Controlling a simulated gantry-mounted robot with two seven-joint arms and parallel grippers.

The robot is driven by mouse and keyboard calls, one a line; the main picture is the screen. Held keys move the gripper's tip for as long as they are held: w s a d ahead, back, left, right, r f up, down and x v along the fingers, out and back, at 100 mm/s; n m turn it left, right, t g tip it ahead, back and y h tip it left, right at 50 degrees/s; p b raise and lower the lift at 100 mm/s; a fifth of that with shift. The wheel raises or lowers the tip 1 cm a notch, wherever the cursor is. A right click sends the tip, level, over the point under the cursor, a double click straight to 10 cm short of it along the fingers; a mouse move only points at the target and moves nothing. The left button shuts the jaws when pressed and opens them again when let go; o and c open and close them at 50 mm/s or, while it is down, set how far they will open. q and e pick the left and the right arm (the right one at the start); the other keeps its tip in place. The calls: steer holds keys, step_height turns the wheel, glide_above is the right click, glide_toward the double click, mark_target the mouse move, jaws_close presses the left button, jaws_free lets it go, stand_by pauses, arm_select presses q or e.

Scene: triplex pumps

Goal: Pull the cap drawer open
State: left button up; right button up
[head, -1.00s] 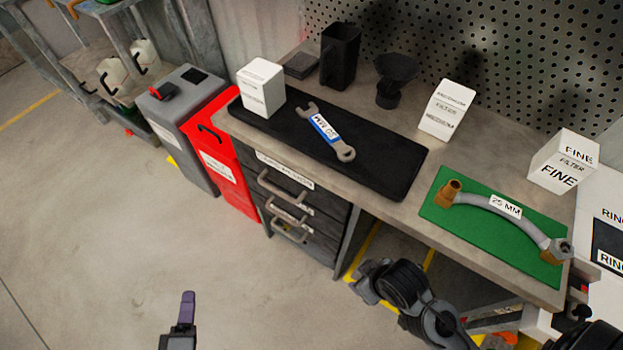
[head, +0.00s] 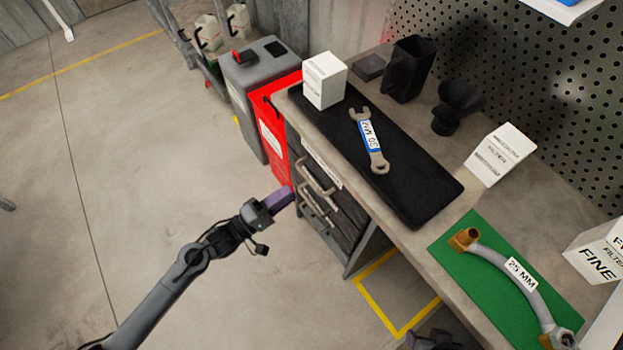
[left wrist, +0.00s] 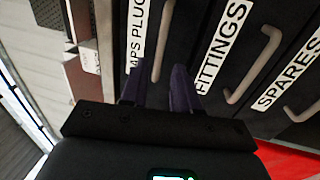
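The cap drawer is the top one under the bench, with a pale label (head: 322,163) and a grey bar handle (head: 315,178). It looks shut. In the left wrist view its label (left wrist: 137,35) reads "...APS PLUG..." and its handle (left wrist: 162,45) appears between the finger lines. My left gripper (head: 280,199) is in front of the drawers, to the left of the handles. Its purple fingers (left wrist: 156,75) are apart; contact with the handle cannot be told. A dark part at the bottom edge of the head view seems to be my right gripper (head: 436,341), mostly cut off.
Lower drawers labelled FITTINGS (left wrist: 222,45) and SPARES (left wrist: 288,75) have similar handles. A wrench (head: 369,140) lies on the black mat (head: 425,190) on the bench. The floor left of the drawers is clear.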

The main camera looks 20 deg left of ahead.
mark_target(308, 179)
arm_select(q)
steer(key=shift+b+x, duration=1.05)
steer(key=shift+x, duration=2.9)
steer(key=shift+s+d, duration=0.1)
jaws_close()
